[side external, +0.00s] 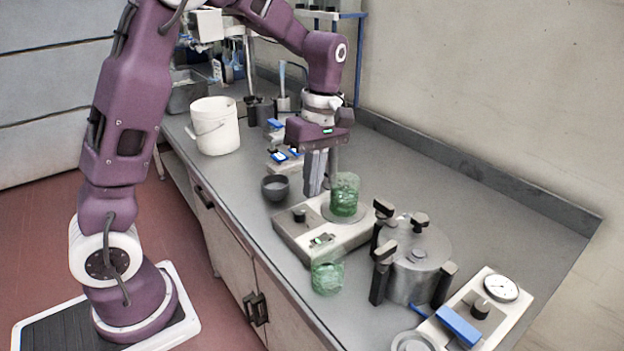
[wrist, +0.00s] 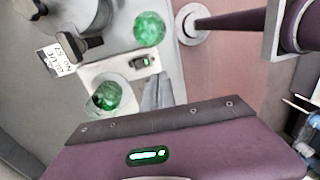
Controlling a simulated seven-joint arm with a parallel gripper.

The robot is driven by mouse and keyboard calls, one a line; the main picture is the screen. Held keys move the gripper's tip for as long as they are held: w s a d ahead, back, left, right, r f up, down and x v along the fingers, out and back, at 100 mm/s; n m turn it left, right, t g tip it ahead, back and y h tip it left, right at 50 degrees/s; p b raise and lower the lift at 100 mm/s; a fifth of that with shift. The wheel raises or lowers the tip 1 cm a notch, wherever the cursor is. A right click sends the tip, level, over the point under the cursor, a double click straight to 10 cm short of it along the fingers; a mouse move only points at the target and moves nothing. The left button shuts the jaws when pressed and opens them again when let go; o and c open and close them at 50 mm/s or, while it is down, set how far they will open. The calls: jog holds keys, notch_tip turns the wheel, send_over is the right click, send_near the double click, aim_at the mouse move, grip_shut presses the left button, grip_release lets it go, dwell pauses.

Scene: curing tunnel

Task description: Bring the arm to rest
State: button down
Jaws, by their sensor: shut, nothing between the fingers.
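In the wrist view the fingers (wrist: 157,92) show beside the hotplate. The beaker stands upright on the round plate of the white hotplate (side external: 290,236); it also shows in the wrist view (wrist: 106,96). I cannot tell whether the fingers touch anything.
A second green beaker (side external: 327,276) stands near the bench's front edge. A dark bowl (side external: 275,187) and a white bucket (side external: 215,126) are to the left. The back right bench is clear.

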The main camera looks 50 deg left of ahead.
jog(key=s+d+r+m+t, duration=0.3)
jog(key=s+r+m, duration=0.4)
jog(key=s+r, duration=0.1)
jog(key=s+d+m+t, duration=0.3)
jog(key=s+m+t, duration=0.1)
jog(key=s+m, duration=0.7)
jog(key=shift+s+r, duration=0.3)
jog(key=shift+s, duration=0.2)
